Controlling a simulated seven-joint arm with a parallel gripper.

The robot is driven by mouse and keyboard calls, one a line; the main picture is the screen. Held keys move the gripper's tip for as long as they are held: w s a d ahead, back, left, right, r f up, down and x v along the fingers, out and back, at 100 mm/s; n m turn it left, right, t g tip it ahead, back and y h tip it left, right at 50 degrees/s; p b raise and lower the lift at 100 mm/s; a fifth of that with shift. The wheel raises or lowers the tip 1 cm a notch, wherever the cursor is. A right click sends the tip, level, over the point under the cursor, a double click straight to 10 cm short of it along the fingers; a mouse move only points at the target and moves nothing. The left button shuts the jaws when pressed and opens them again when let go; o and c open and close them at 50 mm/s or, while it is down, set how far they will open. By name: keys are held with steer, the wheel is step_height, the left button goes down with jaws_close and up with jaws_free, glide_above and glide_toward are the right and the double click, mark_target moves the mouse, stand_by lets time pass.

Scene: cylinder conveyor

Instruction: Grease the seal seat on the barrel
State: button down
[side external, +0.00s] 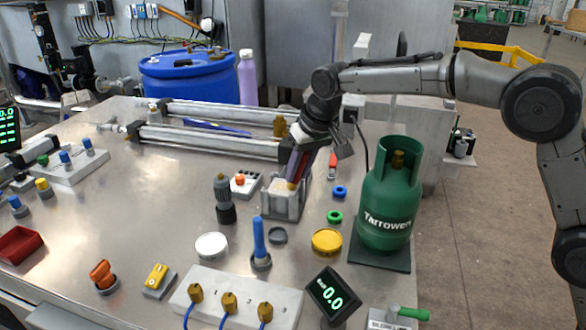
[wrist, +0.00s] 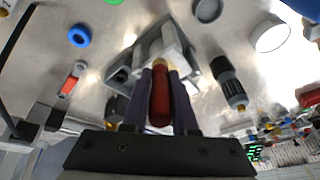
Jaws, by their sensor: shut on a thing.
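My gripper (side external: 299,165) points down over a small grey metal block with upright walls (side external: 283,202). In the wrist view its two dark fingers (wrist: 160,80) are shut on a dark red tool (wrist: 159,100) with a pale yellowish tip. The tip is at the block (wrist: 150,48); I cannot tell whether it touches. Two long grey cylinders with rods (side external: 210,141) lie at the back of the table. I cannot tell which part is the barrel's seal seat. Blue (side external: 340,192), green (side external: 335,217) and grey (side external: 277,235) rings lie right and in front of the block.
A yellow tin (side external: 326,242), a white tin (side external: 212,245), a blue-handled tool in a stand (side external: 259,240) and a dark upright tool (side external: 224,200) surround the block. A green gas bottle (side external: 389,200) stands at right. A blue drum (side external: 190,78) is behind. The table's left middle is clear.

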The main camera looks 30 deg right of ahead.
steer(key=shift+w+a, duration=1.4)
steer(key=shift+w, duration=0.05)
steer(key=shift+r, duration=0.15)
steer(key=shift+r, duration=2.9)
steer(key=shift+r, duration=1.5)
